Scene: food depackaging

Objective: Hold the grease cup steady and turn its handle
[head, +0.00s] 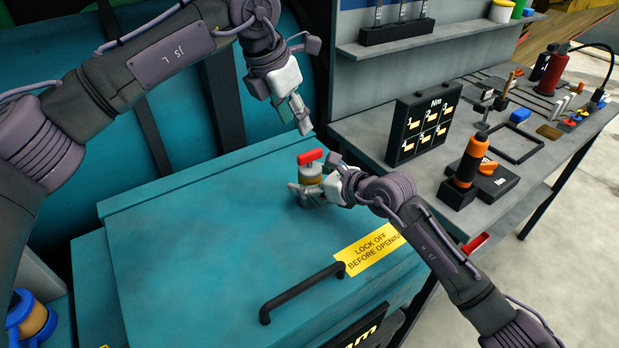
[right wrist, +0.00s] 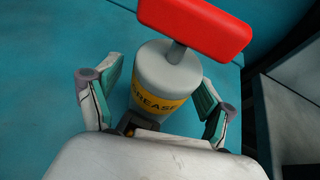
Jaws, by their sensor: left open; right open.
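The grease cup (head: 311,171) stands upright on the teal cabinet top. It is a grey cylinder with a yellow band, and its red bar handle (head: 310,157) sits on top. In the right wrist view the cup (right wrist: 170,72) shows close up, with the red handle (right wrist: 197,25) above it. My right gripper (head: 308,190) is low at the cup, open, with a finger on either side of the body; the wrist view shows gaps between fingers and cup. My left gripper (head: 302,122) is open and empty, above and behind the cup, apart from the handle.
The teal cabinet (head: 190,240) has a black bar handle (head: 300,292) and a yellow warning label (head: 369,254) in front of the cup. A grey workbench (head: 400,185) at right holds a black panel (head: 422,125) and an orange-black tool (head: 470,160). The cabinet top left of the cup is clear.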

